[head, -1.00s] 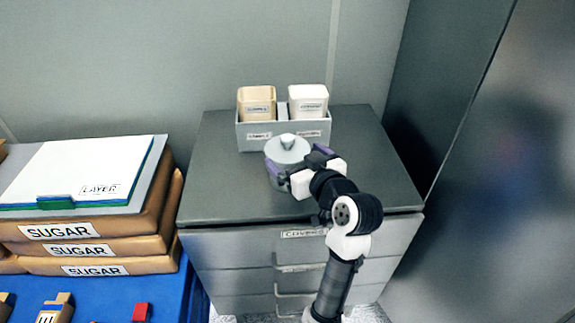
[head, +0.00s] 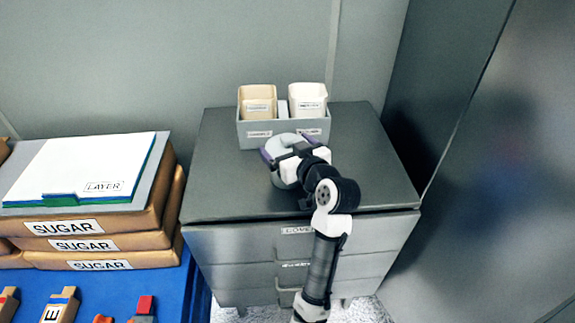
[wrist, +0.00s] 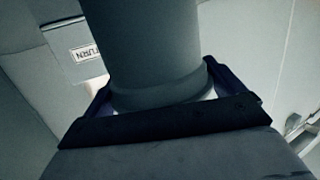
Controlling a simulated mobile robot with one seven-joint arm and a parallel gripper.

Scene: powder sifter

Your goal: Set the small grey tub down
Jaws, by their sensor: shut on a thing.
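The small grey tub (head: 288,177) is round and light grey. In the head view it is at the middle of the dark cabinet top (head: 233,185), just in front of the divided bin. My gripper (head: 284,151) is shut on it, with its purple-sided fingers around it. The gripper and wrist hide much of the tub's top. In the wrist view the tub (wrist: 145,45) fills the upper middle, between the fingers (wrist: 158,105). I cannot tell whether its base touches the cabinet top.
A grey bin (head: 262,140) at the back of the cabinet holds a tan container (head: 257,95) and a white container (head: 308,94). Stacked sugar sacks (head: 140,222) stand on a blue surface (head: 190,285) at left. The cabinet top is clear on both sides of the tub.

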